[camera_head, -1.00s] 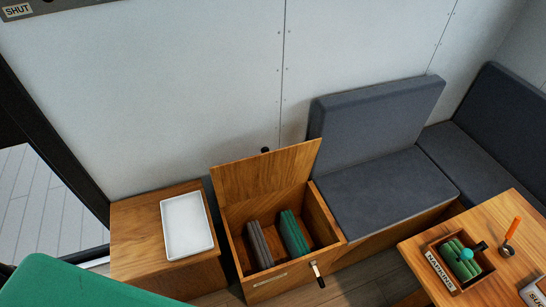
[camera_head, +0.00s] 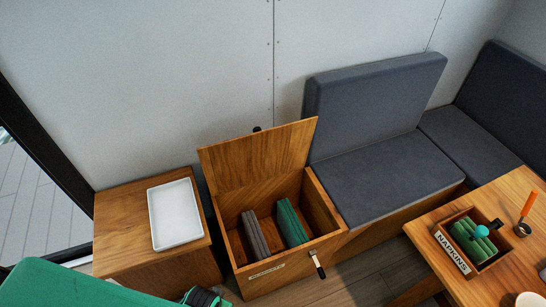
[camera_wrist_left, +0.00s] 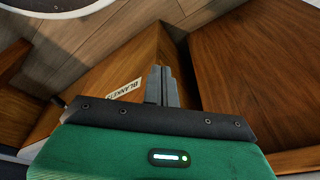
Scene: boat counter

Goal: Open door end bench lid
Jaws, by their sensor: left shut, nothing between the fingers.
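The bench box (camera_head: 265,283) has its wooden lid (camera_head: 260,158) standing up open, leaning back near the wall. Inside lie folded grey blankets (camera_head: 254,234) and green blankets (camera_head: 292,224). A dark latch with a pale base (camera_head: 317,263) is at the front right corner. My left arm, green, comes in at the lower left of the head view; its fingers are out of sight there. In the left wrist view my left gripper (camera_wrist_left: 162,85) is shut and empty, beside a wooden face with a "BLANKETS" label (camera_wrist_left: 124,88). My right gripper is in no view.
A wooden cabinet (camera_head: 125,220) with a white tray (camera_head: 175,213) on top stands left of the box. A grey cushioned bench (camera_head: 385,175) is on the right. A table (camera_head: 515,200) holds a napkin box (camera_head: 455,250). Floor (camera_head: 370,272) shows in front of the bench.

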